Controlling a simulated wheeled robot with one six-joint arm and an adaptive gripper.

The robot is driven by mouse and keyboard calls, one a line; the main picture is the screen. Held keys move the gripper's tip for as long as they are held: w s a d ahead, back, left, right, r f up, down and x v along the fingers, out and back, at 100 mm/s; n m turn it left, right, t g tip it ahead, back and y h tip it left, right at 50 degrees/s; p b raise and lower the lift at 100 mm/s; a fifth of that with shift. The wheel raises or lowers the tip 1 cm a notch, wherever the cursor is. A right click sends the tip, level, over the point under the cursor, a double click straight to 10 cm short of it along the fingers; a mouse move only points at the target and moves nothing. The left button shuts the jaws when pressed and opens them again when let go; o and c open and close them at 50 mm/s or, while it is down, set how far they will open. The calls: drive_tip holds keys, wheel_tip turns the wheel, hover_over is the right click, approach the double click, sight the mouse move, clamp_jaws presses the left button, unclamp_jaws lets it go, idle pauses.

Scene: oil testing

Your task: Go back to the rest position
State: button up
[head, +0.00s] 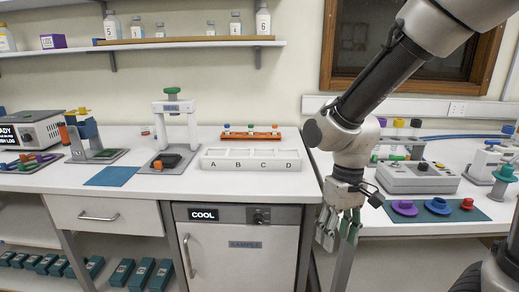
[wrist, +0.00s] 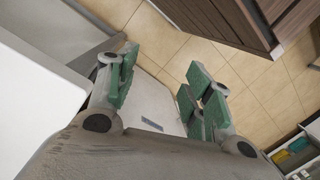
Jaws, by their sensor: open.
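My gripper (head: 339,228) hangs from my arm at the right of centre in the head view. It points down in front of the gap between the two counters. In the wrist view my gripper (wrist: 158,88) shows two green-padded fingers spread apart with nothing between them. Tiled floor (wrist: 172,40) shows beyond the fingers.
The left counter (head: 225,184) holds a white tray marked A to D (head: 251,166), a blue mat (head: 112,176) and a white stand (head: 174,125). The right counter holds a grey device (head: 418,178) and coloured knobs on a green mat (head: 461,213). A COOL cabinet (head: 240,259) is below.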

drive_tip(key=s+d+r+m+t, duration=0.2)
drive_tip(key=s+d+r+t, duration=0.1)
drive_tip(key=d+r, duration=0.4)
drive_tip(key=s+d+r+m+t, duration=0.2)
drive_tip(key=s+d+r, duration=0.2)
drive_tip(key=d+r, duration=0.4)
drive_tip(key=d, duration=0.3)
drive_tip(key=shift+d+r+m+t+h, duration=0.25)
drive_tip(key=shift+d+m+t+h, duration=0.05)
drive_tip(key=shift+t, duration=0.1)
